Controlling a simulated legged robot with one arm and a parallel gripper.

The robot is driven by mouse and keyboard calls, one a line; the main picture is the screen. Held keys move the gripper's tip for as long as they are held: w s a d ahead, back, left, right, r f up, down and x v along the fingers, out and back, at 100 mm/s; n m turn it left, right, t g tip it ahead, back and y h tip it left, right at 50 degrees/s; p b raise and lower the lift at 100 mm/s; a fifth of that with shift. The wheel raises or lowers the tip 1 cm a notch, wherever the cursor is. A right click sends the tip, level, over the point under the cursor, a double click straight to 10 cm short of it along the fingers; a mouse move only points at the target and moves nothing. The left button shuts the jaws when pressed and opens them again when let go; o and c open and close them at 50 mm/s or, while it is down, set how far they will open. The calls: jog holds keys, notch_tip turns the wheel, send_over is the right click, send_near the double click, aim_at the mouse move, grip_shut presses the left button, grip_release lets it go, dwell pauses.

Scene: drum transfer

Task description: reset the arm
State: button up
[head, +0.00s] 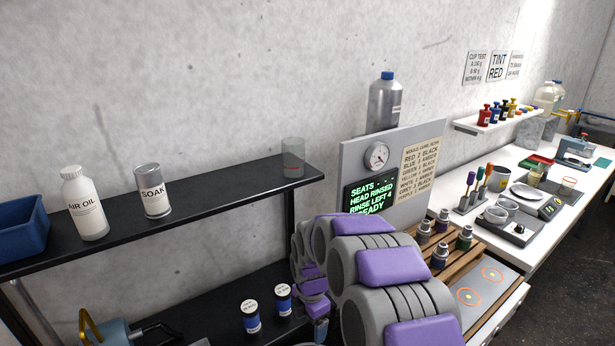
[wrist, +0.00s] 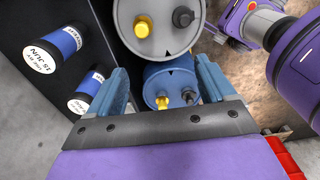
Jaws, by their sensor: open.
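My gripper (wrist: 163,68) is open in the wrist view, with its two blue fingers spread apart. A blue drum (wrist: 155,78) with a yellow cap and a dark cap shows between and beyond the fingers. I cannot tell how far off it is. A grey drum (wrist: 140,12), also with a yellow and a dark cap, shows just above it. In the head view my folded grey and purple arm fills the lower middle and hides most of the gripper.
Two blue-labelled cans (head: 252,316) (head: 283,299) stand on the lower black shelf. The upper shelf (head: 225,190) holds an AIR OIL bottle (head: 84,205), a SOAK can (head: 152,191) and a clear cup (head: 293,158). A wooden rack (head: 464,268) with small bottles stands right of my arm.

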jog(key=s+d+r+m, duration=0.5)
jog(key=s+r+m, duration=0.2)
jog(key=s+r, duration=0.2)
jog(key=s+d+r+m, duration=0.2)
jog(key=s+m, duration=0.3)
jog(key=s, duration=0.4)
jog(key=s+d+r+m+g, duration=0.1)
jog(key=s+d+r+m, duration=0.1)
jog(key=s+m, duration=0.4)
jog(key=s+d+r+m, duration=0.2)
jog(key=s+d+m, duration=0.2)
jog(key=s, duration=0.7)
jog(key=shift+s+d+m, duration=0.35)
jog(key=shift+m, duration=0.65)
jog(key=shift+s+m, duration=0.4)
jog(key=shift+s, duration=0.1)
